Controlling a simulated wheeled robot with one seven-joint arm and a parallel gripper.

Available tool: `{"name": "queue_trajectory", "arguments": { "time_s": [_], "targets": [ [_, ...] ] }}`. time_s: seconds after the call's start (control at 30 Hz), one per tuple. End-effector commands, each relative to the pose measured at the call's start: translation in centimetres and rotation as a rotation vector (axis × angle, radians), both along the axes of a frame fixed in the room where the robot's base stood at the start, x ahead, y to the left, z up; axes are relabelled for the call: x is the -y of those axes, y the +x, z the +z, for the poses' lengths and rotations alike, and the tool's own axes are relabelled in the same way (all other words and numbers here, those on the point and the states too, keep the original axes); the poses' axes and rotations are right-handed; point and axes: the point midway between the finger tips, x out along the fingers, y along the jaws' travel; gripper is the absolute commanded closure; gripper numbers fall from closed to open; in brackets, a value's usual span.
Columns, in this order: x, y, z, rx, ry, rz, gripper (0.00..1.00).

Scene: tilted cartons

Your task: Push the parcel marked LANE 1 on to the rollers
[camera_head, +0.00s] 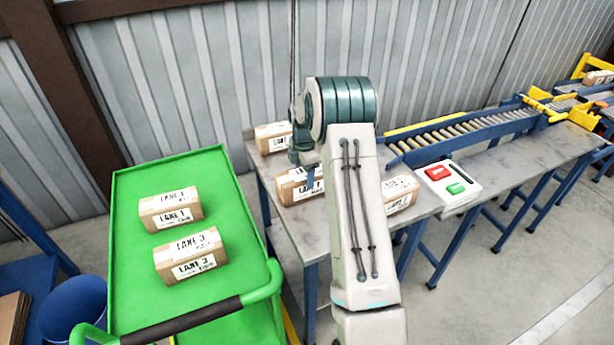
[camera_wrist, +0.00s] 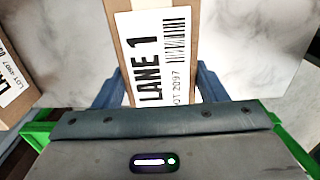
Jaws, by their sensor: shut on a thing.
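The parcel marked LANE 1 (camera_wrist: 155,50) is a brown carton with a white label and barcode. In the wrist view it lies between the two blue fingers of my gripper (camera_wrist: 160,88), which is shut on it. In the head view my gripper (camera_head: 308,172) points down at a carton (camera_head: 290,190) on the grey table, partly hidden by my arm; its label cannot be read there. The roller conveyor (camera_head: 450,137) starts at the table's right side and runs away to the right.
Another carton (camera_head: 272,132) stands behind on the table, and one (camera_head: 400,193) right of my arm. A box with red and green buttons (camera_head: 447,182) sits near the rollers. A green cart (camera_head: 135,290) at left carries a LANE 1 carton (camera_head: 170,210) and a LANE 3 carton (camera_head: 190,255).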

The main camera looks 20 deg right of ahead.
Motion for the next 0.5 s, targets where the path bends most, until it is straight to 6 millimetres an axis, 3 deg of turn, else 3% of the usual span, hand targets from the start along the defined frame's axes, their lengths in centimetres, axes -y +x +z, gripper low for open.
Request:
{"name": "queue_trajectory", "arguments": {
  "time_s": [0.5],
  "targets": [
    [-0.2,4.2,0.1,0.002,0.001,-0.016,0.47]
  ]
}}
